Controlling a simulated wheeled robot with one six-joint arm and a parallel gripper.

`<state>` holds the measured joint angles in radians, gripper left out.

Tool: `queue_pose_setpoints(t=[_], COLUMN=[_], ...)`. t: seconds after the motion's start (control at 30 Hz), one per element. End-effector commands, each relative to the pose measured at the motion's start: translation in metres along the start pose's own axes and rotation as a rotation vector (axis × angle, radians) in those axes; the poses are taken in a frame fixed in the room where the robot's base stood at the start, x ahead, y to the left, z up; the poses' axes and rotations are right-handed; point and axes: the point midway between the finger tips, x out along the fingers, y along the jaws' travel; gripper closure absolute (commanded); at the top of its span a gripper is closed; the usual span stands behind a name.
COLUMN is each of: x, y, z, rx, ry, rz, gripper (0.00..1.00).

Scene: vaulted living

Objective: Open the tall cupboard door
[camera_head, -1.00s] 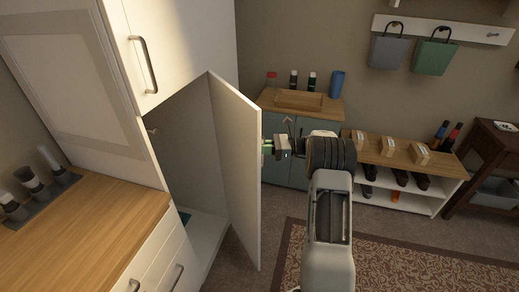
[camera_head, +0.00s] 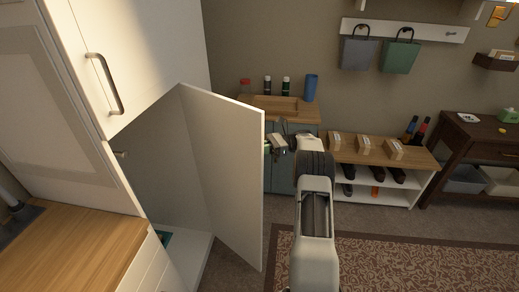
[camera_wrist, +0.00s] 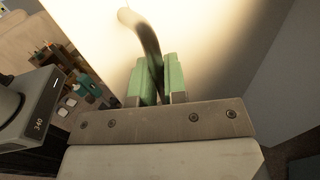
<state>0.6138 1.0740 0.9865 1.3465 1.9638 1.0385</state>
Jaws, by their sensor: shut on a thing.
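The tall cupboard door (camera_head: 225,165) is a white panel standing well open in the head view. The door face (camera_wrist: 200,30) fills the wrist view's upper middle. In the head view the door hides the handle.
A wooden counter (camera_head: 70,240) stands at the left, with an upper cabinet (camera_head: 110,50) above. A low blue-grey cabinet (camera_head: 280,175) and a shoe bench (camera_head: 425,163) stand behind. A patterned rug (camera_head: 400,262) covers open floor at the right.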

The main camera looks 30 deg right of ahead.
Motion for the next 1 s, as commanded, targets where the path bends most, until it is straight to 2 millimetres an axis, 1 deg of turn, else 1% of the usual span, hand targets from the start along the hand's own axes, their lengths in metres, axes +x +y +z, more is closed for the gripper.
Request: queue_pose_setpoints(t=[0.17, 0.2, 0.4, 0.43, 0.67, 0.77, 0.87, 0.93, 1.0], x=[0.001, 0.001, -0.001, -0.002, -0.002, -0.002, -0.002, -0.002, -0.001], y=[0.0, 0.0, 0.0, 0.0, 0.0, 0.0, 0.0, 0.0, 0.007], z=[0.0, 0.0, 0.0, 0.0, 0.001, 0.005, 0.018, 0.03, 0.042], rx=[0.005, 0.005, 0.002, 0.002, 0.0, -0.001, -0.004, -0.004, -0.003], ry=[-0.002, -0.002, -0.002, -0.002, -0.001, -0.001, 0.0, 0.0, -0.002], rz=[0.0, 0.0, -0.004, -0.005, -0.006, -0.006, -0.006, -0.006, -0.005], gripper=[1.0, 0.85, 0.66, 0.64, 0.64, 0.64, 0.64, 0.64, 0.64])
